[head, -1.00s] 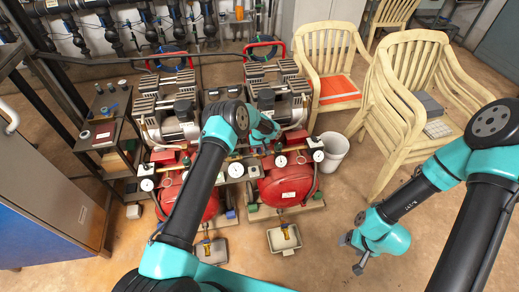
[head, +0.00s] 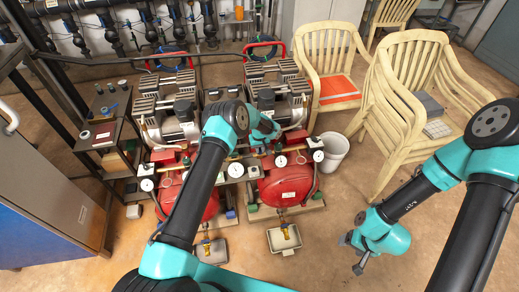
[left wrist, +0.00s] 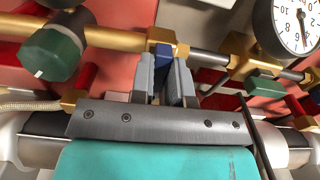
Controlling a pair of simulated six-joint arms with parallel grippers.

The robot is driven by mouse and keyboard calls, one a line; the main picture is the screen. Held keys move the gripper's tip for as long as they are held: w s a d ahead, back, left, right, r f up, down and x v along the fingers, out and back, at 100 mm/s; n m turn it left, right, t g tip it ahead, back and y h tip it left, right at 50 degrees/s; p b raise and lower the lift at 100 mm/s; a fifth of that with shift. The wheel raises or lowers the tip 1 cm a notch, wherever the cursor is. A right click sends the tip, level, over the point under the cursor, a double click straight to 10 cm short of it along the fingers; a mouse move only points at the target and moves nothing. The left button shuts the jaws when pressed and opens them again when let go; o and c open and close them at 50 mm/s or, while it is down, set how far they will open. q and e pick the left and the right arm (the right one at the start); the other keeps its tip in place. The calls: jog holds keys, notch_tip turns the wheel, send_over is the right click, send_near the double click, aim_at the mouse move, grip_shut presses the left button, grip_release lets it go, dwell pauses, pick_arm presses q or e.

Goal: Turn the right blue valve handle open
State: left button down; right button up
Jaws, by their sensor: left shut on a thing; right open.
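The blue valve handle (left wrist: 164,52) stands on a brass pipe in the left wrist view. My left gripper (left wrist: 163,74) has its two grey fingers on either side of the handle, closed on it. In the head view, my left gripper (head: 272,146) reaches the pipework above the right red tank (head: 286,186), and my own arm partly hides it. The handle cannot be made out there. My right gripper (head: 350,255) is open and empty, above bare floor at the right.
A green knob (left wrist: 50,53) sits left of the handle and a pressure gauge (left wrist: 295,25) to its right. Brass pipes and red brackets crowd the fingers. A white bucket (head: 333,150) and cream chairs (head: 400,110) stand right of the compressors. Floor in front is partly clear.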

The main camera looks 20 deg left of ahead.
pick_arm(q)
jog(key=n, duration=0.4)
jog(key=shift+w, duration=0.1)
jog(key=n, duration=0.5)
jog(key=shift+w+d, duration=0.1)
jog(key=n, duration=0.4)
jog(key=shift+n, duration=0.3)
jog(key=n, duration=0.4)
jog(key=shift+w, duration=0.15)
jog(key=c, duration=1.1)
grip_release()
